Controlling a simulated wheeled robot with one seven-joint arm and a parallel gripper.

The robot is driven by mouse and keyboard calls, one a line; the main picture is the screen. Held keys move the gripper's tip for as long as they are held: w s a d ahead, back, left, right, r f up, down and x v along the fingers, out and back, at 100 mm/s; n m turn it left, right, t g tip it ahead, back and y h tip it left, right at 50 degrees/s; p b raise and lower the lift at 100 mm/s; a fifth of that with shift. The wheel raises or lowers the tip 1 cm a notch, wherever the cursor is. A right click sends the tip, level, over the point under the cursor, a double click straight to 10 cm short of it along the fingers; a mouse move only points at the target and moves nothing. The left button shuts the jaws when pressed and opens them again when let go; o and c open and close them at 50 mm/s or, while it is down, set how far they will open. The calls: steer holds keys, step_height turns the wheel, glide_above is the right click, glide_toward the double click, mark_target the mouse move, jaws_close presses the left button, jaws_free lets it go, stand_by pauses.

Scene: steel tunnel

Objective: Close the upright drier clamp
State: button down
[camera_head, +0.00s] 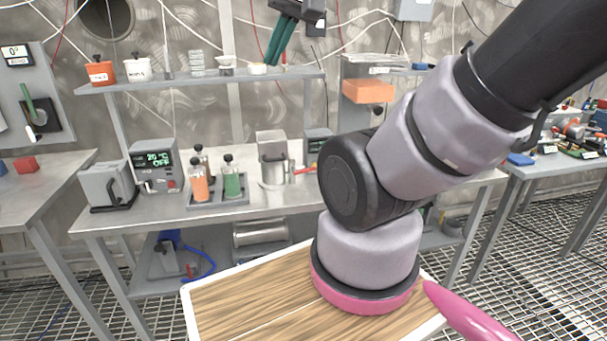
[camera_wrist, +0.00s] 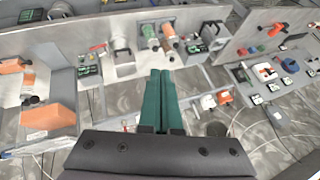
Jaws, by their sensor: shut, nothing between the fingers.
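A steel upright canister (camera_head: 271,170), which looks like the upright drier, stands on the middle bench. It also shows in the wrist view (camera_wrist: 125,66). A dark bar crosses its front, and a red lever (camera_head: 305,170) sticks out low on its right. I cannot tell which is the clamp or whether it is closed. My gripper (camera_head: 273,60), with green fingers, hangs high above the bench near the back wall, well clear of the canister. In the wrist view its fingers (camera_wrist: 160,76) are together and empty.
A shelf (camera_head: 210,82) with cups and small containers runs behind the bench. Left of the canister stand bottles (camera_head: 231,181) in a tray and a box with a green display (camera_head: 155,165). An orange bin (camera_head: 368,91) is at the right. My arm hides the bench's right part.

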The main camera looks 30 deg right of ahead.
steer(key=c, duration=0.9)
jaws_free()
steer(key=shift+w, duration=0.1)
steer(key=shift+o, duration=0.5)
steer(key=w+d+f+m+g+y, duration=0.2)
steer(key=w+d+f+m+g, duration=0.1)
steer(key=w+f+m, duration=0.5)
steer(key=shift+w+f+g, duration=0.55)
steer(key=shift+w+g, duration=0.15)
steer(key=m+t+y, duration=0.5)
steer(key=m+t, duration=0.8)
steer(key=m, duration=2)
glide_toward(307, 170)
steer(key=x, duration=1)
steer(key=shift+w+d+f, duration=0.2)
steer(key=shift+w+f, duration=0.1)
jaws_close()
